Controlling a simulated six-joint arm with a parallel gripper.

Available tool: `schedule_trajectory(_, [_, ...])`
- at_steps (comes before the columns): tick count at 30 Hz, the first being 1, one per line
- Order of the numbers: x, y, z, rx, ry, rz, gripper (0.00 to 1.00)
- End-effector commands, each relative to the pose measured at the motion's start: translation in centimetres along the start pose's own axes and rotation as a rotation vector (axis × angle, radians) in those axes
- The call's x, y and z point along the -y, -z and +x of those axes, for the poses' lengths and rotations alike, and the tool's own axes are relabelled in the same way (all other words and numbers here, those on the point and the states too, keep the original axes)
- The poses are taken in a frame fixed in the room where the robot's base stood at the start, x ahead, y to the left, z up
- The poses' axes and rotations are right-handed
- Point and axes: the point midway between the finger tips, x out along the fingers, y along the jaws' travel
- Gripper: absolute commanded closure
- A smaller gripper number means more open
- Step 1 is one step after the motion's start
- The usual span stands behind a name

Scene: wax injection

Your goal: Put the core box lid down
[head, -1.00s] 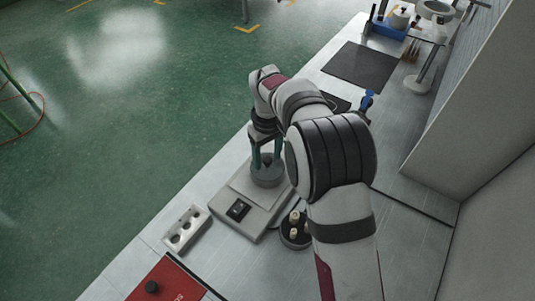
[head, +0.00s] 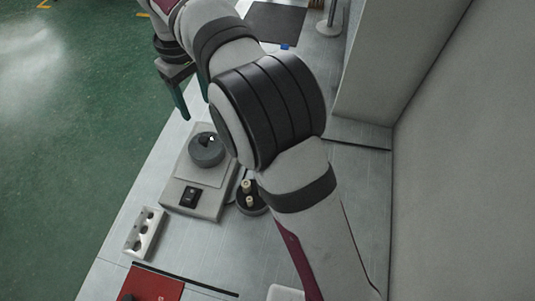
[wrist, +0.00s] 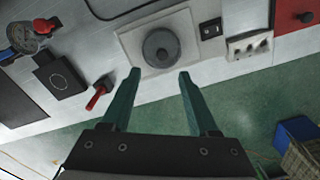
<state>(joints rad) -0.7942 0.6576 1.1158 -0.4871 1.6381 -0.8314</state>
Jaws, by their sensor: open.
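A round dark grey piece, the core box with its lid (head: 206,152), sits flat on the pale plate of a grey switch-fronted unit (head: 184,200). It also shows in the wrist view (wrist: 161,48), with a small raised centre. I cannot make out a seam between lid and box. My gripper (head: 196,108) is open and empty, up and away from the piece. In the wrist view the two teal fingers (wrist: 159,77) are spread apart, and the piece lies beyond their tips, touching neither.
A dark round dish with cream pegs (head: 247,207) stands right of the unit. A white block with holes (head: 144,233) and a red plate (head: 160,284) lie nearer. The wrist view shows a red-handled tool (wrist: 97,95), black square block (wrist: 60,77) and gauge (wrist: 20,38).

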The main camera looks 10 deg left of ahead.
Motion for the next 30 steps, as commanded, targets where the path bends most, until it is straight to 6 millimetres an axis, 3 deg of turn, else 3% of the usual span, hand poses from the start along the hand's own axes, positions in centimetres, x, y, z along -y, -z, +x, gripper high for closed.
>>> schedule_trajectory(2, [-2.3, -4.1, -2.0, -0.007, 0.012, 0.154, 0.4])
schedule_trajectory(5, [-4.7, -13.8, -4.6, -0.017, 0.046, 0.504, 0.4])
schedule_trajectory(6, [-4.6, -18.2, -5.1, -0.021, 0.063, 0.664, 0.4])
schedule_trajectory(9, [-1.9, -27.8, -4.4, -0.03, 0.104, 1.051, 0.4])
schedule_trajectory(12, [2.0, -33.9, -2.1, -0.039, 0.141, 1.364, 0.4])
schedule_trajectory(15, [4.9, -36.6, 0.0, -0.042, 0.164, 1.551, 0.4])
schedule_trajectory(18, [5.9, -37.4, 0.9, -0.041, 0.172, 1.617, 0.4])
schedule_trajectory(30, [5.9, -37.4, 0.9, -0.038, 0.173, 1.615, 0.4])
